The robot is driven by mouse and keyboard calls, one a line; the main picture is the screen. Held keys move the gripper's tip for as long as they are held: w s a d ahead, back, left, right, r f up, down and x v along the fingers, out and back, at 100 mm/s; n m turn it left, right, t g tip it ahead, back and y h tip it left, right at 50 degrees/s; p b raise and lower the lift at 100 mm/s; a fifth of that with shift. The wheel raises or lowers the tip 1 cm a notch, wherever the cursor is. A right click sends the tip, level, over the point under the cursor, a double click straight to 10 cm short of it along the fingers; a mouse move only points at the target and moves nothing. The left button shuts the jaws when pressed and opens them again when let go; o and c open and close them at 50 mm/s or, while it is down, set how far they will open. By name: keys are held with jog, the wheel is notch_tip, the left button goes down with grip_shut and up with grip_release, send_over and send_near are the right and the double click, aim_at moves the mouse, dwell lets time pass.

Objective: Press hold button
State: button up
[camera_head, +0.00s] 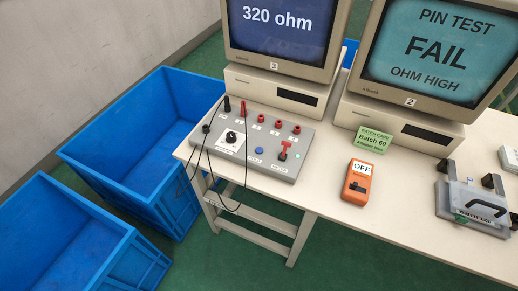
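A grey test panel (215,158) lies on the left end of the table. It carries a round blue button (259,151), a black dial (231,138) on a white plate, several red sockets and a red lever switch (284,149). The small labels are too blurred to read, so I cannot tell which control is marked hold. The monitor numbered 3 (280,28) behind the panel reads "320 ohm". The monitor numbered 2 (425,48) reads "PIN TEST FAIL OHM HIGH". My gripper is not in view.
An orange handheld device (357,183) reads "OFF". A green card (372,140) reads "Batch 60". A grey fixture with black parts (452,208) sits at the right. Black leads (207,160) hang over the table's (330,226) front edge. Blue crates (125,185) stand on the floor at left.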

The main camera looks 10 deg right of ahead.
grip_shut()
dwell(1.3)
